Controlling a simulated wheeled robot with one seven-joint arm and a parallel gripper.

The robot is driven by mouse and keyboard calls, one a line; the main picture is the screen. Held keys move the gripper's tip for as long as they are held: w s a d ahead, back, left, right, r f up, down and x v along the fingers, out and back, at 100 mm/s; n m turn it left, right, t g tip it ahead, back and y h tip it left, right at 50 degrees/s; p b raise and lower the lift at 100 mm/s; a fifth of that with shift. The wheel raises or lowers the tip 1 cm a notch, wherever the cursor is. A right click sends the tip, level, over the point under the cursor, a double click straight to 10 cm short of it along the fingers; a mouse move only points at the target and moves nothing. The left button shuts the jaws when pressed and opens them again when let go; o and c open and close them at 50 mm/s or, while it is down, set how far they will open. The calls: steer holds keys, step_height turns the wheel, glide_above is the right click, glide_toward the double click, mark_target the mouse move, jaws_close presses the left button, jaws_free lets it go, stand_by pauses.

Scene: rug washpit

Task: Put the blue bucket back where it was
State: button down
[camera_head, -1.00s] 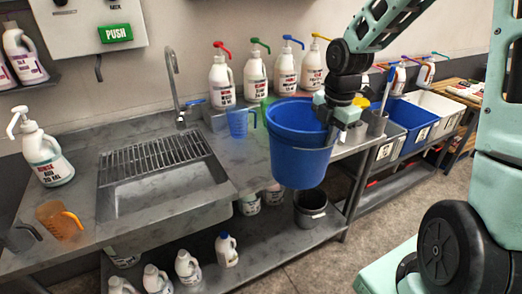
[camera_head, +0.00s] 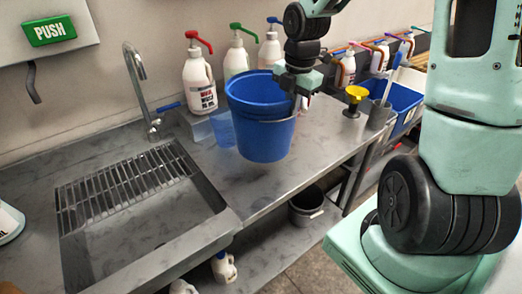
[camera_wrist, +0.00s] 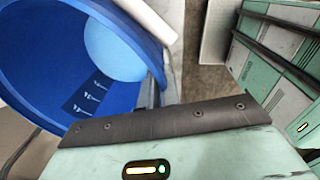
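The blue bucket (camera_head: 262,135) hangs upright from my gripper (camera_head: 300,98) in the head view, over the metal counter to the right of the sink. My gripper is at the bucket's right rim and appears shut on it; the fingertips are partly hidden. In the wrist view the bucket's open mouth and inner wall (camera_wrist: 70,75) fill the left side, with white markings inside and no contents seen. Whether the bucket's base touches the counter is hard to tell; it seems slightly above it.
White pump bottles (camera_head: 200,85) stand along the wall behind the bucket. A blue measuring jug (camera_head: 222,130) is close to its left. A yellow funnel (camera_head: 355,97) and a grey cup (camera_head: 379,116) stand to the right. A dark bin (camera_head: 307,208) is on the lower shelf. The sink (camera_head: 140,215) is at left.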

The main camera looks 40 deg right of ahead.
step_height(320, 180, down, 10)
steer(key=shift+w+r, duration=0.15)
stand_by(0.5)
steer(key=c, duration=1.6)
jaws_free()
step_height(320, 180, up, 12)
steer(key=s, duration=0.1)
steer(key=s+a+m, duration=0.3)
steer(key=a, duration=0.6)
steer(key=s+a+m, duration=0.3)
steer(key=s+a, duration=0.1)
steer(key=a, duration=0.5)
steer(key=s+a+m, duration=0.2)
steer(key=s+a, duration=0.1)
steer(key=s, duration=0.1)
steer(key=s+a+m, duration=0.2)
steer(key=s+a, duration=0.1)
steer(key=s, duration=0.2)
steer(key=s+a+m+g, duration=0.1)
steer(key=s+a+m, duration=0.1)
steer(key=s+a, duration=0.2)
steer(key=shift+s+r+p, duration=0.2)
steer(key=shift+s+p, duration=0.05)
steer(key=shift+p, duration=0.05)
